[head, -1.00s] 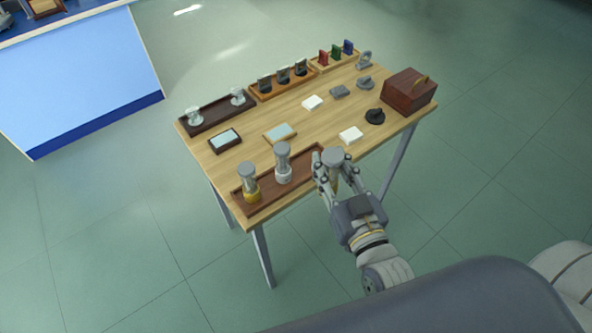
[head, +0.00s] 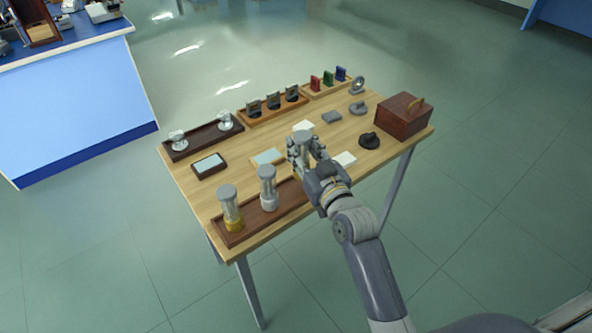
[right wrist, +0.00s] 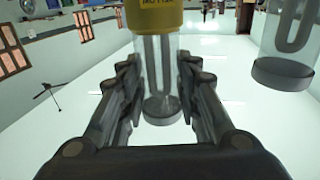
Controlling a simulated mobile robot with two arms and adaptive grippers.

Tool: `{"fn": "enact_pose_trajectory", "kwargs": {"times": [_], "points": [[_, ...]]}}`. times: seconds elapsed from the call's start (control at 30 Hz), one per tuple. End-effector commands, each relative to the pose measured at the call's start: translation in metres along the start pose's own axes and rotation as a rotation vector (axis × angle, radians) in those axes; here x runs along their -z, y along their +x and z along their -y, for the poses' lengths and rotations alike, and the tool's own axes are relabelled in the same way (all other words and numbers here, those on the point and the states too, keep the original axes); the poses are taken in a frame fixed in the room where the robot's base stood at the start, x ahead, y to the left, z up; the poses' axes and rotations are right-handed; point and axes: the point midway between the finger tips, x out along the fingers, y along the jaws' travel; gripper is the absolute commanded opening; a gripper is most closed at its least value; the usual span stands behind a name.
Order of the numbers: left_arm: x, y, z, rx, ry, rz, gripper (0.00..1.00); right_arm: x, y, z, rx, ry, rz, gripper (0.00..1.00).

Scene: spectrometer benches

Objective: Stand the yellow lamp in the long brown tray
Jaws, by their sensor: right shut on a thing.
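My right gripper (head: 300,156) is shut on a lamp with a grey cap and a clear tube. In the right wrist view this held lamp (right wrist: 160,60) shows a yellow collar with print on it. The long brown tray (head: 251,227) lies along the table's near edge. A gold-based lamp (head: 231,209) stands at its left end, and a white-based lamp (head: 268,188) stands to the right of that. The held lamp is near the tray's right end, which my gripper and arm partly hide. Its lower end is hidden in the head view. My left gripper is not in view.
A dark tray (head: 203,139) with two clear pieces, a wooden tray (head: 273,116) and a tray of coloured pieces line the far edge. A reddish wooden box (head: 402,117) stands at the right. A framed plate (head: 209,165) and white pads lie mid-table.

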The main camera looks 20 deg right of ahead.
Motion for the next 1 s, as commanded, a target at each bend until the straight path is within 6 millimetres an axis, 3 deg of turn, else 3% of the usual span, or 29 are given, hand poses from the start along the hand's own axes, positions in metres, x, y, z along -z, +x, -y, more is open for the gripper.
{"fn": "enact_pose_trajectory", "kwargs": {"times": [0.33, 0.77, 0.8, 0.87, 1.0], "points": [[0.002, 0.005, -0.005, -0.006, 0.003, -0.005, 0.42, -0.041, 0.0, 0.0, 0.0, -0.001, -0.002, 0.01], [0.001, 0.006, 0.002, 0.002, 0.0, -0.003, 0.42, -0.049, 0.0, 0.0, -0.001, -0.001, -0.004, 0.01], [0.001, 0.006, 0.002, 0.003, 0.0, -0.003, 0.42, -0.049, 0.0, 0.0, 0.0, 0.0, -0.002, 0.38], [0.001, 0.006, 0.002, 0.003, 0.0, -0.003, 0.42, -0.049, 0.0, 0.0, 0.0, 0.0, -0.001, 0.51], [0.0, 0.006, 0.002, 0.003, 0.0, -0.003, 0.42, -0.049, 0.0, 0.0, 0.0, 0.0, -0.001, 0.51]]}}
